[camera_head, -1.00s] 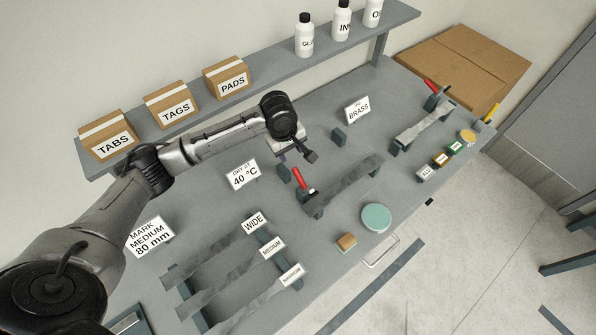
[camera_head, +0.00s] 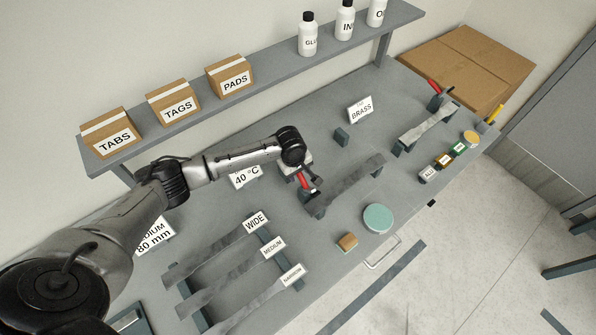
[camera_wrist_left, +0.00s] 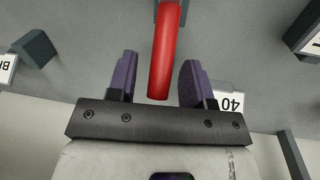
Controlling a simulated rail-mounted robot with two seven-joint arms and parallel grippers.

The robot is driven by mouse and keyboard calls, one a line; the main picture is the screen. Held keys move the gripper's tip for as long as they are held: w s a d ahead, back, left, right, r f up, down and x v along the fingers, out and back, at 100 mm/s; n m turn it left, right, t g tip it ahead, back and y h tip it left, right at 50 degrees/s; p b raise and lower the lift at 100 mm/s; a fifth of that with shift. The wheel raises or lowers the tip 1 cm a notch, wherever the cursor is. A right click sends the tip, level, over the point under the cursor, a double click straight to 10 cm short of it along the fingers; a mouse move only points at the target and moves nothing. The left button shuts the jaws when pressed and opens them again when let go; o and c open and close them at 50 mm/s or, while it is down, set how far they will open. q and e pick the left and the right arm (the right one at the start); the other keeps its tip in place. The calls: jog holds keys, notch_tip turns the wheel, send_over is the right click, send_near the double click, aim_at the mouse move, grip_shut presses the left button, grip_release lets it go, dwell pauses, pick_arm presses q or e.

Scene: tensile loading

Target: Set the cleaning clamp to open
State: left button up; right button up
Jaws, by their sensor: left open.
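The cleaning clamp has a red handle (camera_head: 305,180) and stands at the near-left end of a grey metal strip (camera_head: 348,186) on the bench. In the left wrist view the red handle (camera_wrist_left: 166,55) lies between two purple-grey fingers, with a gap on each side. My left gripper (camera_wrist_left: 157,78) is open around the handle; in the head view the left gripper (camera_head: 303,176) hangs right over the clamp and partly hides it. The clamp's base is mostly hidden. My right gripper is not in view.
The 40 °C card (camera_head: 246,177) stands just left of the clamp, partly behind my arm. A second red-handled clamp (camera_head: 435,88) is at the far right. A round green pad (camera_head: 378,217) and a rack of strips (camera_head: 224,262) lie nearer. A shelf (camera_head: 290,72) runs along the back.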

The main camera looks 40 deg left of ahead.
pick_arm(q)
jog(key=shift+f, duration=0.1)
grip_shut()
dwell(0.5)
